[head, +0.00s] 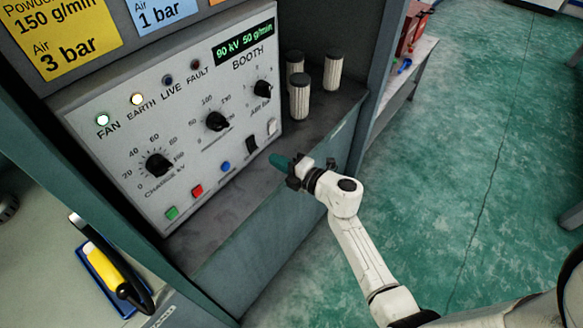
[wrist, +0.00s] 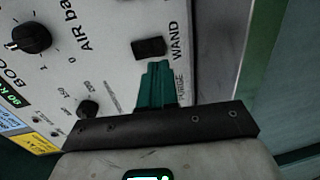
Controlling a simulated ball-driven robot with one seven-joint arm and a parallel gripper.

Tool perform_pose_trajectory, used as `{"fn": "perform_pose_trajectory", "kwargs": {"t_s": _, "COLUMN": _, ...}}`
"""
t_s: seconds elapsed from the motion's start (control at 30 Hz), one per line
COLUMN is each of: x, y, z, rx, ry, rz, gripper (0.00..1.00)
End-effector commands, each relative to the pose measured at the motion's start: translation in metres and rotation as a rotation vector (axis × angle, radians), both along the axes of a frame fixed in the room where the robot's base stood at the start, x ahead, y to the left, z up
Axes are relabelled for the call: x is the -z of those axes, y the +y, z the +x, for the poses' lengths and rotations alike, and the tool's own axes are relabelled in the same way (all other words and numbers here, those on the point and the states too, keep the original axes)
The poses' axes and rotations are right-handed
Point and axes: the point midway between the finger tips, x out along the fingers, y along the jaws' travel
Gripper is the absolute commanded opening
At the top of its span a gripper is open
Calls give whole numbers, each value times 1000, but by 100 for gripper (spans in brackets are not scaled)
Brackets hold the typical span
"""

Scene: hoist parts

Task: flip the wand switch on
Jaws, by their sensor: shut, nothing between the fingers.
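The wand switch is a black rocker on the sloping light control panel. In the wrist view the rocker (wrist: 149,47) has the printed word WAND beside it. In the head view it is the dark rocker (head: 252,146) at the panel's lower right. My gripper (head: 277,160) has teal fingers, shut with nothing between them, just to the right of and below the rocker. In the wrist view the shut fingers (wrist: 157,68) point at the rocker, with their tips just short of it in the picture. I cannot tell whether they touch it, nor which way it is tipped.
A pale rocker (head: 272,127) sits right of the wand switch; a blue button (head: 225,167), red button (head: 197,191) and green button (head: 172,213) sit left. Knobs are above. Ribbed cylinders (head: 300,95) stand on the ledge right of the panel. Open floor lies right.

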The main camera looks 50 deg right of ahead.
Motion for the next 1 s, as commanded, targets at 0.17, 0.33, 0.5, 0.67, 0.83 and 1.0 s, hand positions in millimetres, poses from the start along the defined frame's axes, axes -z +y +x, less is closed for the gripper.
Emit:
{"fn": "perform_pose_trajectory", "kwargs": {"t_s": 0.17, "x": 4, "y": 1, "z": 33, "rx": -2, "ry": -1, "rz": 0, "gripper": 0}}
{"fn": "perform_pose_trajectory", "kwargs": {"t_s": 0.33, "x": 7, "y": 2, "z": 52, "rx": -1, "ry": -1, "rz": -1, "gripper": 0}}
{"fn": "perform_pose_trajectory", "kwargs": {"t_s": 0.5, "x": 8, "y": 2, "z": 59, "rx": 0, "ry": 0, "rz": 1, "gripper": 0}}
{"fn": "perform_pose_trajectory", "kwargs": {"t_s": 0.67, "x": 7, "y": 2, "z": 60, "rx": 0, "ry": 0, "rz": 1, "gripper": 0}}
{"fn": "perform_pose_trajectory", "kwargs": {"t_s": 0.83, "x": 8, "y": 2, "z": 60, "rx": 0, "ry": 0, "rz": 0, "gripper": 0}}
{"fn": "perform_pose_trajectory", "kwargs": {"t_s": 1.0, "x": 9, "y": 2, "z": 65, "rx": 0, "ry": -1, "rz": -1, "gripper": 0}}
